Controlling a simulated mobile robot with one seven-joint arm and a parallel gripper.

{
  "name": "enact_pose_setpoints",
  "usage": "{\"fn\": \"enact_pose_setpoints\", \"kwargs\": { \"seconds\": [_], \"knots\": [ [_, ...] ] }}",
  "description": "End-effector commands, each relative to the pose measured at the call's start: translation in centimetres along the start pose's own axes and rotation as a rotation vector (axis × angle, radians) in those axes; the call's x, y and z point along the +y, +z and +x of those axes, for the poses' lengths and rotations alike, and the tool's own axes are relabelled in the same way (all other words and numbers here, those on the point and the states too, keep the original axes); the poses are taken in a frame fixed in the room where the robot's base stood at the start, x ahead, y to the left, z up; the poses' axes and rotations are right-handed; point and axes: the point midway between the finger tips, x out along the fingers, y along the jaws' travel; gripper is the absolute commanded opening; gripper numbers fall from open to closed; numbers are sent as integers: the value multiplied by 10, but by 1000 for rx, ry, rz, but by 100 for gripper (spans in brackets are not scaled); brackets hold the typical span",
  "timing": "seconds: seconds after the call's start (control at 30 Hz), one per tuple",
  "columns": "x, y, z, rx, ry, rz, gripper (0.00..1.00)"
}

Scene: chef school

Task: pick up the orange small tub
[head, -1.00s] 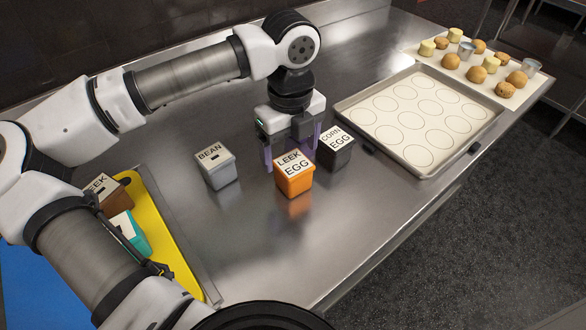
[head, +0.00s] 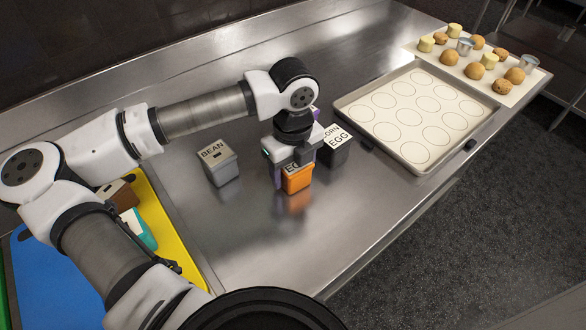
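The orange small tub (head: 297,179) stands upright on the steel counter near the middle of the head view. Its lid, with dark lettering, is mostly hidden by my gripper (head: 293,175). My gripper points down over the tub, with one finger showing along the tub's left side.
A black tub (head: 336,152) stands close behind and right of the orange one. A grey tub (head: 219,164) stands to the left. A baking tray (head: 391,157) lies at right, with a board of pastries (head: 519,92) beyond. Tubs sit on a yellow board (head: 178,238). The front counter is clear.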

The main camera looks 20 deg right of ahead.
Motion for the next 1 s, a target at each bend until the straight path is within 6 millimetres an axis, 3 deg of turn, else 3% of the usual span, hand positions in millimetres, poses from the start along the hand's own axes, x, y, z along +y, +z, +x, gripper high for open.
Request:
{"fn": "enact_pose_setpoints", "kwargs": {
  "seconds": [0.03,0.27,0.57,1.0],
  "knots": [
    [0,0,0,0,0,0,57],
    [0,0,0,0,0,0,28],
    [0,1,-6,-2,-1,-1,28],
    [0,1,-83,-4,-2,-2,28]
  ]
}}
